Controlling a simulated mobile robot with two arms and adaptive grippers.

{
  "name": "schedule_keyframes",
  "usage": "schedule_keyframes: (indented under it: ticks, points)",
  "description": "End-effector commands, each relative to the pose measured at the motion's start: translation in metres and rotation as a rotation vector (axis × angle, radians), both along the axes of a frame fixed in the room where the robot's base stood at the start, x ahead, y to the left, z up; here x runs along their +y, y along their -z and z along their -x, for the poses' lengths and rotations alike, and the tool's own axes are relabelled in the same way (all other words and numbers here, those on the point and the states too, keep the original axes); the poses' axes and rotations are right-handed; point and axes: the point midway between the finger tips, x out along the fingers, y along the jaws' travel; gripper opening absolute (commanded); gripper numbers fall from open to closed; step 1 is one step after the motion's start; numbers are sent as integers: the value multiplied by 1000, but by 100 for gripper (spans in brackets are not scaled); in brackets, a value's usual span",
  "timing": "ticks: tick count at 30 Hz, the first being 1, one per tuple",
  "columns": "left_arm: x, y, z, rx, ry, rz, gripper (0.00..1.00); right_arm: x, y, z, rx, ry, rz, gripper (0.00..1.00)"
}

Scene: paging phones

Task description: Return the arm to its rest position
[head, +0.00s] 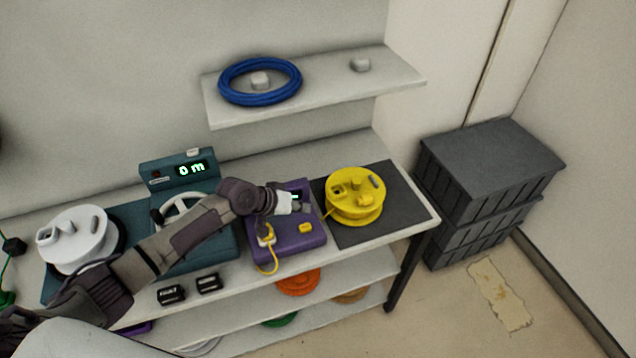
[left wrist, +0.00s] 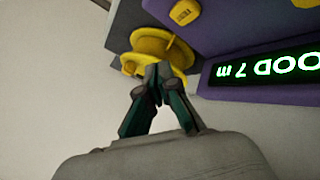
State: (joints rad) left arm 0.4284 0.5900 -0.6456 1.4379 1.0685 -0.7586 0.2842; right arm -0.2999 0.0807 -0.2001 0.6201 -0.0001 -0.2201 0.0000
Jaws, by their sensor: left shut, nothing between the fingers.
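My left arm reaches across the bench from the left. Its gripper (head: 303,205) is above the purple tester (head: 295,243), close to the yellow reel (head: 355,198). In the left wrist view the gripper (left wrist: 156,82) has its fingertips together and holds nothing. The yellow reel (left wrist: 165,50) shows behind the fingertips. The purple tester (left wrist: 222,32) has a lit green display (left wrist: 268,68) that reads "GOOD 7 m", upside down. A yellow cable (head: 273,262) is at the tester's front left. My right gripper is not in view.
A teal machine (head: 215,240) with a "0 m" display and a white reel (head: 75,240) stand left on the bench. Two black connectors (head: 171,294) lie at the front. A blue coil (head: 260,97) sits on the wall shelf (head: 320,93). Grey crates (head: 490,170) stand right.

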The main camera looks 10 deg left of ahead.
Motion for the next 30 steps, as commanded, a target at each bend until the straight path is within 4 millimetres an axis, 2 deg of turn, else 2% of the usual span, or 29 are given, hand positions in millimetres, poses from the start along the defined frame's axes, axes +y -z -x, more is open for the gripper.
schedule_keyframes:
  ticks: [5,8,11,14,15,16,18,21,30]
  points:
    - [-1,1,1,1,3,0,0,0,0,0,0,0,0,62]
    - [-13,6,15,6,36,-11,0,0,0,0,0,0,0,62]
    - [-40,15,50,15,111,-39,0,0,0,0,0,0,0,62]
    - [-70,22,107,16,210,-101,0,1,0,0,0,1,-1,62]
    - [-76,22,131,15,238,-135,0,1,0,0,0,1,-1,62]
    - [-78,21,146,13,252,-162,0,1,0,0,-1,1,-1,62]
    - [-75,17,178,16,262,-227,0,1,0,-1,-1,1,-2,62]
    - [-62,10,211,34,249,-308,0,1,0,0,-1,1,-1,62]
    - [-8,-11,283,130,154,-496,0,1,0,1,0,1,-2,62]
